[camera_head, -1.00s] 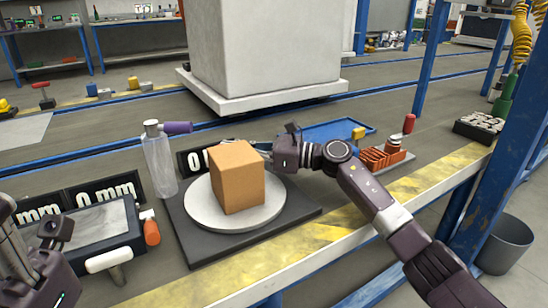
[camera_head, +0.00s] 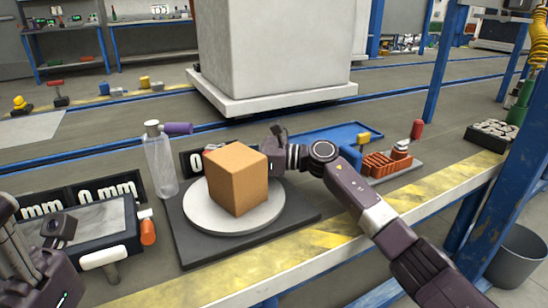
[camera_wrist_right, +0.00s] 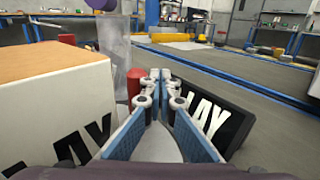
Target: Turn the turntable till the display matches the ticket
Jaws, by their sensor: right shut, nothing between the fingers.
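The turntable (camera_head: 205,217) is a pale round disc on a dark square base. A brown box (camera_head: 238,180) stands on it. In the right wrist view the box (camera_wrist_right: 55,110) is at the left, with part of dark lettering, "AY", on its pale side. A black plate (camera_head: 190,163) with white lettering stands behind it, mostly hidden; in the right wrist view the plate (camera_wrist_right: 237,130) shows "LAY". My right gripper (camera_head: 277,160) is just behind the box's right side, its fingertips hidden; the wrist view shows its fingers (camera_wrist_right: 160,77) shut and empty. My left gripper (camera_head: 48,245) is at the lower left.
A clear bottle (camera_head: 160,165) stands left of the box. Black "mm" plates (camera_head: 105,190), a grey-topped block (camera_head: 85,232) and an orange-handled tool (camera_head: 148,231) are further left. A blue tray (camera_head: 325,140) and an orange rack (camera_head: 385,165) lie to the right.

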